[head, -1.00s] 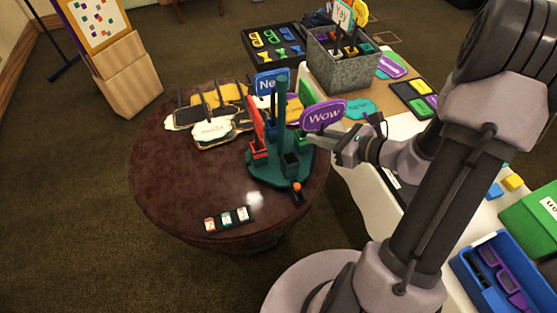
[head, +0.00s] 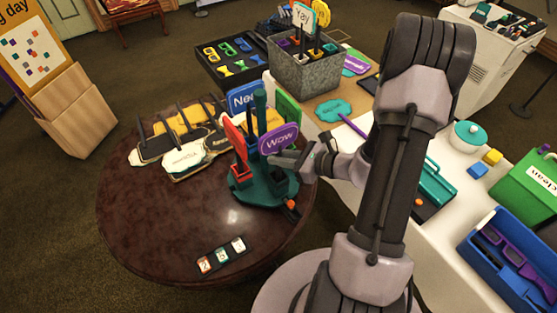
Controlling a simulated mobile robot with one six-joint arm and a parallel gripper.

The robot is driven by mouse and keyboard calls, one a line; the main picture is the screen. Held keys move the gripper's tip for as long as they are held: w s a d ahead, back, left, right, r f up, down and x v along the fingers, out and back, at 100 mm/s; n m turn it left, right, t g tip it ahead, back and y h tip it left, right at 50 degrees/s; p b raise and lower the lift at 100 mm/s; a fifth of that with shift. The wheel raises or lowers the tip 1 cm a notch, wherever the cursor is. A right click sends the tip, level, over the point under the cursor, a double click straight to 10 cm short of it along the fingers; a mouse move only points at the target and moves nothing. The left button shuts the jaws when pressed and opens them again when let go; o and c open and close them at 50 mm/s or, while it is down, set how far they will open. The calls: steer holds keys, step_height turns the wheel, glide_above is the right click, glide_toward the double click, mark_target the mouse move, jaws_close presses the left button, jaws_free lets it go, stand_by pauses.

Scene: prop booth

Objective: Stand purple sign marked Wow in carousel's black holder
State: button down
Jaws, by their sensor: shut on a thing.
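The purple sign marked Wow (head: 280,138) is upright and slightly tilted, just right of the carousel's centre post. My gripper (head: 284,159) is shut on it below its lettered face. The gripper hides most of the sign's stick. The teal carousel (head: 246,189) stands on the round table. Its black holder (head: 281,184) is at the front right, below my gripper. I cannot tell whether the stick's lower end touches the holder. A red sign (head: 236,139) stands in the red holder, a blue sign (head: 244,97) and a green sign (head: 288,110) stand behind.
The round brown table (head: 150,235) has free room at the front left. Several white, black and yellow signs (head: 186,157) lie at its back left. A small strip of three tiles (head: 221,255) lies in front. A grey metal bin (head: 303,68) stands on the counter behind.

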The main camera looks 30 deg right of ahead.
steer(key=shift+r, duration=0.15)
steer(key=shift+f+b, duration=0.3)
steer(key=shift+f, duration=0.05)
steer(key=c, duration=1.4)
jaws_free()
